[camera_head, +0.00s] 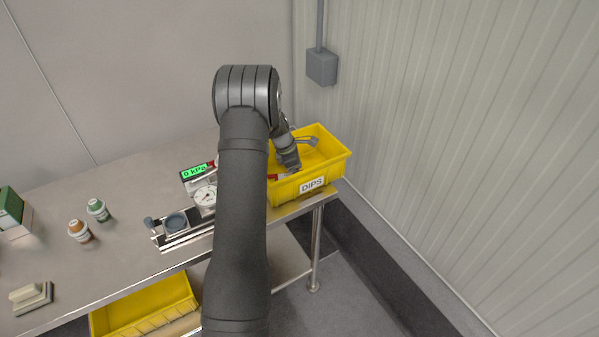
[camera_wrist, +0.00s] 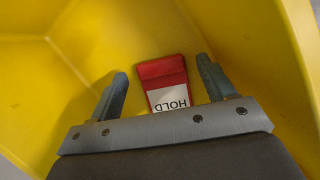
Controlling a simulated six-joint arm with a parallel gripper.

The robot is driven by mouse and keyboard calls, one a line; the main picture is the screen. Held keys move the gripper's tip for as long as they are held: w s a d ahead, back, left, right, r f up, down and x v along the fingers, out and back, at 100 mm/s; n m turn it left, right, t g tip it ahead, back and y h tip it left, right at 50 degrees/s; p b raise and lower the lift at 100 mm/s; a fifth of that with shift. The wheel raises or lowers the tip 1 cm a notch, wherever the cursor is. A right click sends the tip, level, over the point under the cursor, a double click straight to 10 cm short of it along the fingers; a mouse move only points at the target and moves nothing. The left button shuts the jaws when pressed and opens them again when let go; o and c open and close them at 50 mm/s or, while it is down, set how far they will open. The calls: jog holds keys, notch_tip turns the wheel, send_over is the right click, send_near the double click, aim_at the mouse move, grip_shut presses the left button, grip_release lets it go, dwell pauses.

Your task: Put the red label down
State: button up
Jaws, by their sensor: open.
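The red label (camera_wrist: 165,74) is a small red tag with a white panel reading HOLD. It shows in the wrist view inside the yellow bin (camera_head: 335,168), against the yellow surface. My gripper (camera_wrist: 162,66) is open, with one finger on each side of the label. A gap shows between the label and each finger. The label's near end is hidden behind the gripper body. In the head view my arm reaches over to the bin, which carries a DIPS sign (camera_head: 312,185). A small red and white patch there (camera_head: 278,177) may be the label; I cannot tell.
Left of the bin, a gauge (camera_head: 205,196) and a green display reading 0 kPa (camera_head: 195,171) stand on the steel table (camera_head: 130,190). Two small jars (camera_head: 97,209) (camera_head: 79,231) stand further left. Another yellow bin (camera_head: 150,305) is below. A ribbed wall (camera_head: 440,130) rises at right.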

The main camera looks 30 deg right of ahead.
jog(key=v, duration=1.1)
jog(key=shift+r, duration=0.2)
jog(key=shift+f, duration=0.1)
jog(key=x, duration=1.1)
jog(key=shift+f, duration=0.3)
jog(key=shift+d, duration=0.15)
jog(key=shift+r, duration=2)
jog(key=shift+f, duration=0.1)
